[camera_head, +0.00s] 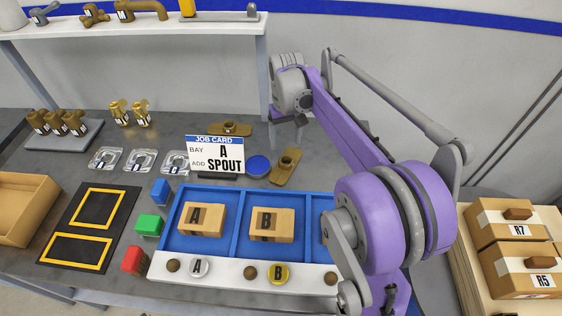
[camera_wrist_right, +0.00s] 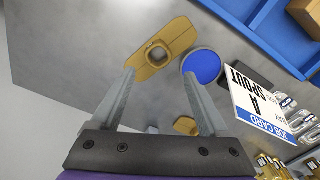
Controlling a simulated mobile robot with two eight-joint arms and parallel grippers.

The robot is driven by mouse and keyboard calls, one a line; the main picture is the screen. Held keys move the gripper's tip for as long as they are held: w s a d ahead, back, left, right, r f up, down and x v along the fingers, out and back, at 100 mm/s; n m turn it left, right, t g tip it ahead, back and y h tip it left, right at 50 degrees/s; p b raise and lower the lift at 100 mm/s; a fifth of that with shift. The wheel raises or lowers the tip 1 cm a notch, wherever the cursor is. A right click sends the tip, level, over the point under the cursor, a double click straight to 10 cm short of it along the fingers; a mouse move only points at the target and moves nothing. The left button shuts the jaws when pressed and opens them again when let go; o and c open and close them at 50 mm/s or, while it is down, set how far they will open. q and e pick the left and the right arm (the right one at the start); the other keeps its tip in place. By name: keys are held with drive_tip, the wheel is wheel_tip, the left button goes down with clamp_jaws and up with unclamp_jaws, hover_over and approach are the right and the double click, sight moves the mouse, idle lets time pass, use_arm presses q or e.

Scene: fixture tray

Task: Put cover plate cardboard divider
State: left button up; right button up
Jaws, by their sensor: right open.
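A brass plate (camera_head: 284,176) with a raised holed boss, likely the cover plate, lies on the grey bench behind the blue tray. It also shows in the right wrist view (camera_wrist_right: 176,36), ahead of the fingertips. A similar brass plate (camera_head: 231,129) lies farther back, beyond the job card. My right gripper (camera_head: 288,122) is open and empty above the bench; its spread fingers show in the right wrist view (camera_wrist_right: 160,76). Cardboard blocks A (camera_head: 190,232) and B (camera_head: 287,236) sit in tray compartments. I cannot single out a cardboard divider. My left gripper is not in view.
The blue tray (camera_head: 234,190) stands at the front, its right part hidden by my right arm. A blue disc (camera_head: 258,166) and job card (camera_head: 216,156) are close to the nearer plate. An open cardboard box (camera_head: 50,205) is at left; boxes R7 and R5 (camera_head: 530,282) at right.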

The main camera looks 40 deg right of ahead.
sight(287, 157)
drive_tip(key=f, duration=0.8)
drive_tip(key=shift+d+f, duration=0.15)
drive_tip(key=shift+d, duration=0.05)
clamp_jaws()
